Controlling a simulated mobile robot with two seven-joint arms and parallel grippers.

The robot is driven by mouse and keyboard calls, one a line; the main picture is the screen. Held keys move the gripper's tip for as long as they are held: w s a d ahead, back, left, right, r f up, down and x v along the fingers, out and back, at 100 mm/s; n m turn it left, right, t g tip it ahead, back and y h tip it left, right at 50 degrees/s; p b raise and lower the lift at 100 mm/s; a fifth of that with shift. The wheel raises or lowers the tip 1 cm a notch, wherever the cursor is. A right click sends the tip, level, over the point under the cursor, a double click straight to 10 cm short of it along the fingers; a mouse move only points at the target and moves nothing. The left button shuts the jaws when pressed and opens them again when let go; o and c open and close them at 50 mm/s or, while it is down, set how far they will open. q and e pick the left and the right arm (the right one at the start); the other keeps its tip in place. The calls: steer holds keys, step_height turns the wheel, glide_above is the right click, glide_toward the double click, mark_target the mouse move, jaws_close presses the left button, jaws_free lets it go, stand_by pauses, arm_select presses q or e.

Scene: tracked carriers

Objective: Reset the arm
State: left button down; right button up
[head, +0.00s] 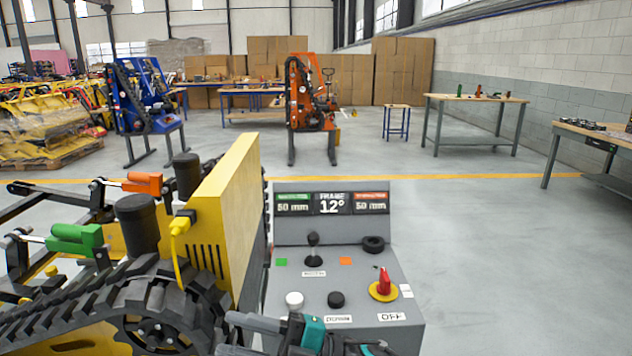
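My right gripper (229,334) is low at the bottom edge, in front of the grey control console (310,270). Its dark fingers point left and stand apart, with nothing seen between them; teal parts show behind them. The lower finger is partly cut off by the picture edge. My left gripper is not in view. The console has a display (332,203) reading 50 mm, 12° and 50 mm, a black joystick (313,250), a white button (294,300), a black button (336,299) and a red rotary switch (383,283) on a yellow base, near an OFF label.
Behind stand an orange machine (311,95), a blue machine (145,95) and workbenches (470,98). The floor at right is clear.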

steer(key=w+d+f+m+t+h, duration=0.2)
steer(key=d+f+m+t+h, duration=0.9)
steer(key=d+m+t, duration=0.65)
steer(key=s+d+f+m+g+h, duration=0.7)
steer(key=s+d+f+m+h, duration=0.1)
steer(key=s+f, duration=0.6)
steer(key=shift+d+f+m+h, duration=0.35)
steer(key=shift+d+m, duration=0.5)
steer(key=shift+d, duration=0.3)
steer(key=shift+w+a, duration=0.1)
steer(key=shift+a, duration=0.1)
